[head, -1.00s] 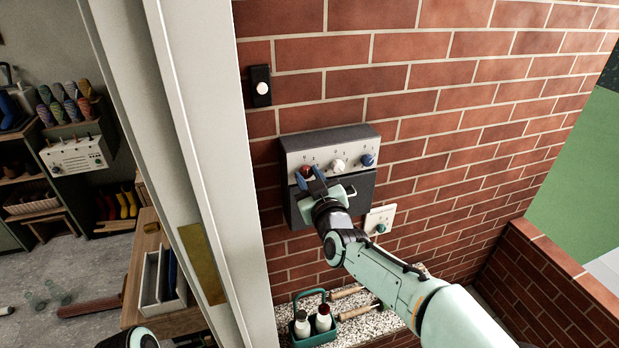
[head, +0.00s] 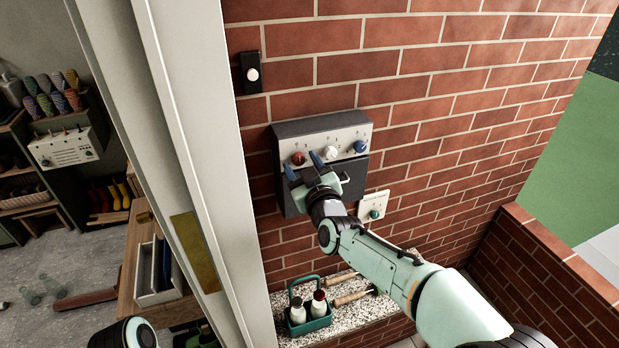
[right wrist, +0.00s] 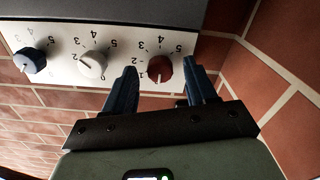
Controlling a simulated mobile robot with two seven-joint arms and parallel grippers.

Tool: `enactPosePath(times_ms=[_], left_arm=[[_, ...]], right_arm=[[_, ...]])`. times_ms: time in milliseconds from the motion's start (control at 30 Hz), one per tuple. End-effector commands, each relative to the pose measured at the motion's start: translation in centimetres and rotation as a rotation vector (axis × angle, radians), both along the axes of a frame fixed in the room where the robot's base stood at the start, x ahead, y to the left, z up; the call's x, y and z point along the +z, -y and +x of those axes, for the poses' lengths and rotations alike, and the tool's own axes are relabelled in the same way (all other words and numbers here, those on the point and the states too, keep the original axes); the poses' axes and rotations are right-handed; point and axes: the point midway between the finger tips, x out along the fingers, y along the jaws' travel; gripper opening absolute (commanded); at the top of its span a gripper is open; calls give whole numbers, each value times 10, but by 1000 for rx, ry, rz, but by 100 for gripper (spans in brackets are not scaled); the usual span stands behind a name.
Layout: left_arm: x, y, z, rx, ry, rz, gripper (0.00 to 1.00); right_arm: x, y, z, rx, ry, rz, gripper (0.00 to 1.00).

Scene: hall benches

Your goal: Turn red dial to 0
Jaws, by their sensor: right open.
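The red dial (head: 298,158) is the leftmost of three on the control box (head: 290,130) on the brick wall. It also shows in the right wrist view (right wrist: 160,69), where its white mark points down, beside the number 1. No 0 is visible at this dial there. My right gripper (head: 302,164) is open at the red dial, its two blue fingers apart. In the right wrist view its fingers (right wrist: 160,76) stand on either side of the dial with gaps visible. Part of my left arm shows at the bottom left; its gripper is not seen.
A white dial (head: 330,152) and a blue dial (head: 360,147) sit right of the red one. A small plate with a green knob (head: 375,213) is below right. A bottle carrier (head: 310,318) stands on the ledge. A pale post (head: 188,120) is close on the left.

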Motion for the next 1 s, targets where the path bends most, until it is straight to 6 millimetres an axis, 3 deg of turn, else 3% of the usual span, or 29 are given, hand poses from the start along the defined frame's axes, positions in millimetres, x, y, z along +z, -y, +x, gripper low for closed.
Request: enactPosePath(times_ms=[600, 800, 1000], left_arm=[[-15, 0, -5, 0, -6, 0, 0], [-15, 0, -5, 0, -6, 0, 0], [-15, 0, -5, 0, -6, 0, 0]], right_arm=[[0, 36, -110, 1, 0, 2, 56], [0, 40, -123, 0, 0, -1, 56], [0, 40, -124, 0, -1, -1, 56]])
